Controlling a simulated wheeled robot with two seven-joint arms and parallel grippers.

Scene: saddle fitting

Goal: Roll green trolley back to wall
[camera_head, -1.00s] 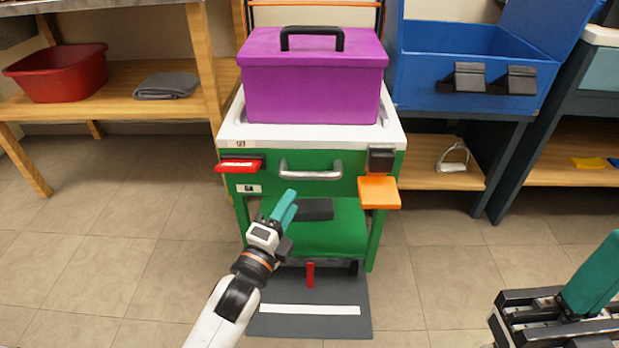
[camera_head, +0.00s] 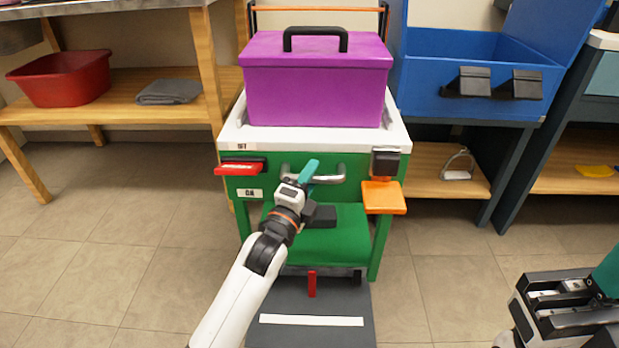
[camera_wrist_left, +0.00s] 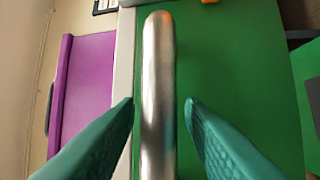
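The green trolley (camera_head: 335,240) stands in the middle of the head view, with a white top and a silver bar handle (camera_head: 331,178) on its front. My left gripper (camera_head: 309,172) is at the handle's left part. In the left wrist view the handle (camera_wrist_left: 158,80) runs between two teal fingers, which are open with gaps on both sides. The trolley's green front (camera_wrist_left: 225,70) lies behind it. My right gripper (camera_head: 601,282) is low at the right edge, partly cut off, away from the trolley; its opening is unclear.
A purple toolbox (camera_head: 315,90) sits on the trolley. A red tab (camera_head: 238,169) and an orange plate (camera_head: 383,197) stick out from its front. A dark mat (camera_head: 270,334) with a white stripe lies in front. A wooden bench (camera_head: 120,110) and a blue box (camera_head: 430,100) flank it.

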